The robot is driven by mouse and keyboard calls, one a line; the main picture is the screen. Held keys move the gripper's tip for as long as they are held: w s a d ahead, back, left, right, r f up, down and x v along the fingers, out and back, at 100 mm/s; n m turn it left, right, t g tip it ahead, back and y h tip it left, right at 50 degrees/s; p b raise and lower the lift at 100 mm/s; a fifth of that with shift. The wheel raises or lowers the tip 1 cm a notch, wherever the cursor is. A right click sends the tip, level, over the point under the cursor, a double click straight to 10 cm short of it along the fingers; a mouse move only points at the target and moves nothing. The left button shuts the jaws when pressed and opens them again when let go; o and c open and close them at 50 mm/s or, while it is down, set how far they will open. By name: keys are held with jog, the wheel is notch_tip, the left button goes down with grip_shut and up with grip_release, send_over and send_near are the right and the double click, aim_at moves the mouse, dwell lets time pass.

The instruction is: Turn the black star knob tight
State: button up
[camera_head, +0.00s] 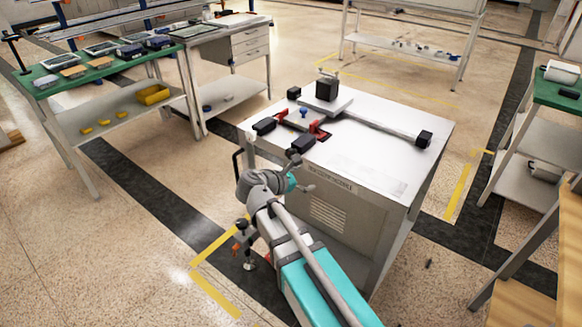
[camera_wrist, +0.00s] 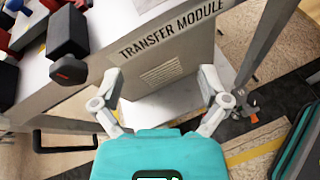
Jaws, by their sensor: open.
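My gripper (camera_head: 303,172) is at the front edge of the white-topped transfer module (camera_head: 370,165) in the head view. In the wrist view my gripper (camera_wrist: 161,80) has its two grey fingers spread apart, with nothing between them. They are in front of the lettered panel (camera_wrist: 175,35). A small dark and orange fitting (camera_head: 240,245) is low at the module's front left corner, and a similar dark and orange part (camera_wrist: 243,105) shows right of my fingers in the wrist view.
On the module top are a red fixture (camera_head: 318,131), a black block (camera_head: 326,88) and a long bar ending in a black block (camera_head: 424,139). A large black block (camera_wrist: 68,38) overhangs left of my gripper. A green bench (camera_head: 60,85) stands left. Open floor surrounds the module.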

aim_at(289, 156)
jog(key=a+n+t+b, duration=0.5)
jog(key=a+n, duration=0.3)
jog(key=a, duration=0.4)
jog(key=shift+s, duration=0.4)
jog(key=shift+w, duration=0.15)
jog(key=shift+x, duration=6.75)
jog(key=shift+w+a+r, duration=0.1)
jog(key=shift+r, duration=0.05)
jog(key=c, duration=1.2)
jog(key=shift+o, duration=0.2)
